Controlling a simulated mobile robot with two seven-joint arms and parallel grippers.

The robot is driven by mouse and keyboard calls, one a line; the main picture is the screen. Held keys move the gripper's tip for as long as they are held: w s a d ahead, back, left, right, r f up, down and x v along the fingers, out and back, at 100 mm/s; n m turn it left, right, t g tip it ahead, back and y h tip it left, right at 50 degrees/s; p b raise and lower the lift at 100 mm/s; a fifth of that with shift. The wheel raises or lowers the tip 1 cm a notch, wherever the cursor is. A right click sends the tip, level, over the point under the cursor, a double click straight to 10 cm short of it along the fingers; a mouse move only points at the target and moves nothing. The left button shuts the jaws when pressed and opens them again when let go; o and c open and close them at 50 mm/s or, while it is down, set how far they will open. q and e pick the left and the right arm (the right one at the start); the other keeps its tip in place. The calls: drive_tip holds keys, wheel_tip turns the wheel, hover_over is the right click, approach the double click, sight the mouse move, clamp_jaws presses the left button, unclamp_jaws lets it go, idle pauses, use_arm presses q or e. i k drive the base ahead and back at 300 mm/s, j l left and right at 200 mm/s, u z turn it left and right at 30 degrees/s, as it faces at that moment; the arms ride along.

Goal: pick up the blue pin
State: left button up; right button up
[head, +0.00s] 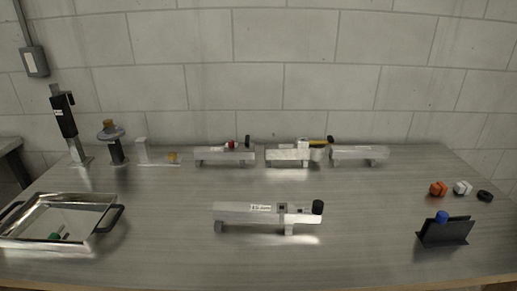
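A small blue piece (442,216), which looks like the blue pin, sits at the top of a black angled holder (446,233) at the right front of the table. Only its rounded blue end shows clearly. The rest of it is hidden or too small to tell. Neither of my grippers is in the head view, and nothing is touching the blue piece.
A metal tray (101,217) with black handles is at left. Orange (438,188), white (462,187) and black (485,196) pieces lie behind the holder. The table between trailer and holder is clear.

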sight(442, 216)
drive_tip(key=z, duration=1.35)
drive_tip(key=u, duration=1.3)
drive_tip(key=k, duration=0.4)
drive_tip(key=i, duration=0.9)
drive_tip(key=u, duration=0.05)
